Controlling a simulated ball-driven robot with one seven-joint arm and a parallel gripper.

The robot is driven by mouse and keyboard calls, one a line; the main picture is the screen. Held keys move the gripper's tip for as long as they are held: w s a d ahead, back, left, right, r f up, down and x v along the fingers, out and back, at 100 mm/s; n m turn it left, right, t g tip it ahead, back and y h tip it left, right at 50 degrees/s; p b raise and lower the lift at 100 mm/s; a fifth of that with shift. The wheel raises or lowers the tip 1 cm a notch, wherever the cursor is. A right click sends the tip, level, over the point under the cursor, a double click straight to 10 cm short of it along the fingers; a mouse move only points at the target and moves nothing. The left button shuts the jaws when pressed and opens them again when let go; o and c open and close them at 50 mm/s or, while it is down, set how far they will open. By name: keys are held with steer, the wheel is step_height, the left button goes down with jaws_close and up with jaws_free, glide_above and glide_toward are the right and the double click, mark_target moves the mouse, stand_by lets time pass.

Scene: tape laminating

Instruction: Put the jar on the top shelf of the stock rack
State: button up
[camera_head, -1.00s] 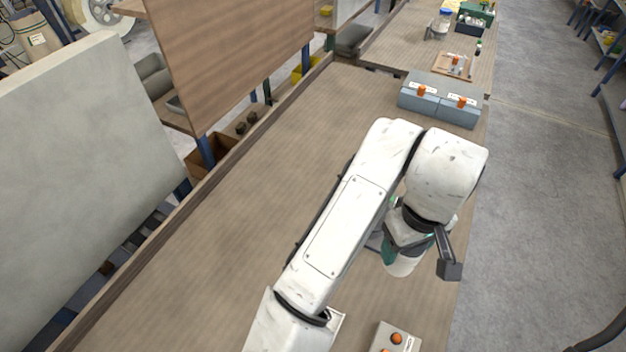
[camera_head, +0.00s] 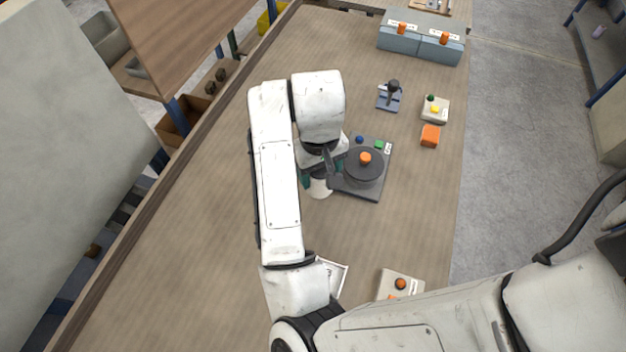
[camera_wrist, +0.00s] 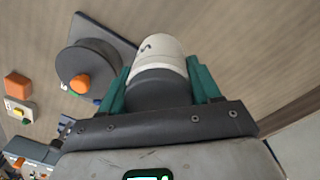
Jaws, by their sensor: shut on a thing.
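A white jar with a dark grey end (camera_wrist: 158,62) is held between the green fingers of my gripper (camera_wrist: 160,88) in the wrist view. In the head view the jar (camera_head: 320,188) shows only in part, below my gripper (camera_head: 312,178) and mostly hidden by my arm. My gripper is over the wooden bench, just left of a dark round-topped device. Whether the jar touches the bench cannot be told. I cannot make out the stock rack for certain; a blue-framed shelf unit (camera_head: 598,60) stands at the far right edge.
The dark device with an orange knob (camera_head: 363,167) sits beside my gripper. A wooden panel (camera_head: 190,40) borders the left. Grey floor (camera_head: 515,150) is open at right.

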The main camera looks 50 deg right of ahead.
mark_target(313, 181)
steer(key=shift+w+f, duration=0.45)
steer(key=shift+f, duration=0.1)
steer(key=shift+w+a+f+b, duration=0.15)
steer(key=shift+f+b, duration=0.4)
steer(key=shift+f, duration=0.4)
steer(key=shift+w+f+b, duration=0.15)
steer(key=shift+f+b, duration=0.35)
steer(key=shift+f, duration=0.4)
steer(key=shift+f, duration=0.1)
steer(key=shift+f, duration=0.15)
steer(key=o, duration=1.3)
steer(key=shift+o, duration=0.2)
